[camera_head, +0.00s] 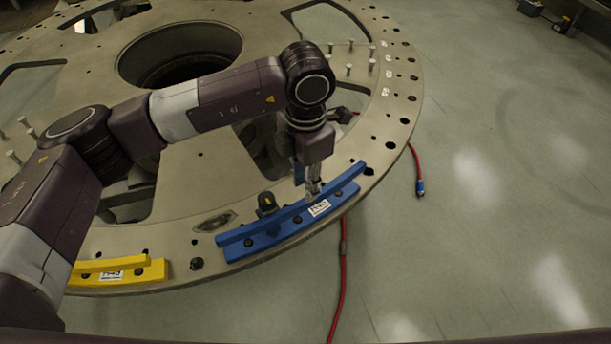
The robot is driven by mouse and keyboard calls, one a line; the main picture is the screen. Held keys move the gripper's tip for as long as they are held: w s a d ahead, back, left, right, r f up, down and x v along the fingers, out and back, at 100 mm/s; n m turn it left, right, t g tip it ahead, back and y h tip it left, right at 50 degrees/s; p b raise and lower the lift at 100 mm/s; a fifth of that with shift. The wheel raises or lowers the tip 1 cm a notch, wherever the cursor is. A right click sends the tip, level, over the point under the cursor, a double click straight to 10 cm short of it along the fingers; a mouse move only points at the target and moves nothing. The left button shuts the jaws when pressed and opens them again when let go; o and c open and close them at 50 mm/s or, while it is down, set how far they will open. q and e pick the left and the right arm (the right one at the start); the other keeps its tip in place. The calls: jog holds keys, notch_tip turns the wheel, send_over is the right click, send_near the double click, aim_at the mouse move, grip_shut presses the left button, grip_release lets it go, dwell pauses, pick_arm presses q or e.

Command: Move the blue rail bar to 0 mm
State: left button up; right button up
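The blue rail bar (262,239) lies along the front rim of the large round turret plate (215,262), slanting up to the right. It has a white label (319,208) and dark bolts. My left gripper (313,190) points down at the right half of the blue bar, at its upper ridge. The fingers look close to or touching the bar, but they are small, and I cannot tell whether they are shut on it. My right gripper is not in view.
A yellow rail bar (117,270) sits on the rim to the left, partly behind my arm. A black knob-like part (267,203) stands behind the blue bar. Red cables (343,270) hang below the plate. Several upright pins stand on the plate.

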pick_arm(q)
jog(key=shift+f, duration=0.65)
notch_tip(320, 180, down, 4)
jog(key=b, duration=0.4)
jog(key=shift+f+b, duration=0.2)
jog(key=shift+b, duration=0.2)
grip_shut()
